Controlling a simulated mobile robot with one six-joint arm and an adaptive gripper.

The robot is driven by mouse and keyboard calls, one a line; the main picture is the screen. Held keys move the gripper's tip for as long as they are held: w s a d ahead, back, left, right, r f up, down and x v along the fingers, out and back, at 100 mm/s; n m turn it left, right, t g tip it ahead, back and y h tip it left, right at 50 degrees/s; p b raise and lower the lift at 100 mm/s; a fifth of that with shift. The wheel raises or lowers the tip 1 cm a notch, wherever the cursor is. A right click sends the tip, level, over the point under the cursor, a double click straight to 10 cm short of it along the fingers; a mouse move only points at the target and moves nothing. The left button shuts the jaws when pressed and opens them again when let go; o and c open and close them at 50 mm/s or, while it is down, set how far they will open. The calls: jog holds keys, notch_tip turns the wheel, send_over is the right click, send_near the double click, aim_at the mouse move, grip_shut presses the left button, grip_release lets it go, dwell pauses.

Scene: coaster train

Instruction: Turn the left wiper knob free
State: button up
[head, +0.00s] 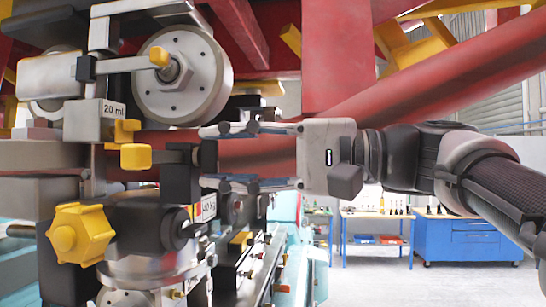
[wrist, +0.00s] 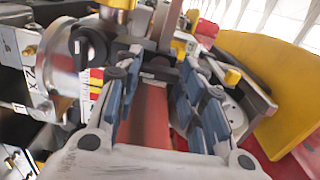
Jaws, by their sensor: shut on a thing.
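My gripper (head: 208,156) reaches in from the right with one finger above the other. In the wrist view, its two fingers (wrist: 160,62) are on either side of a dark block (wrist: 158,72). The block shows in the head view as a black part (head: 180,181) at the fingertips. The gripper is shut on it, though the contact is partly hidden by the fingers. A yellow star-shaped knob (head: 80,235) is at the lower left, apart from the gripper. A small yellow knob (head: 135,157) sits left of the fingertips. I cannot tell which part is the left wiper knob.
A round metal disc (head: 180,77) with a lever stands above the fingertips. A black round knob (head: 180,228) is just below them. A red beam (head: 400,95) crosses behind my arm. A blue workbench (head: 468,240) stands in the background, with open floor before it.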

jog(key=o, duration=1)
jog(key=shift+o, duration=0.2)
jog(key=d, duration=1.2)
jog(key=shift+s, duration=0.45)
jog(key=shift+f, duration=0.1)
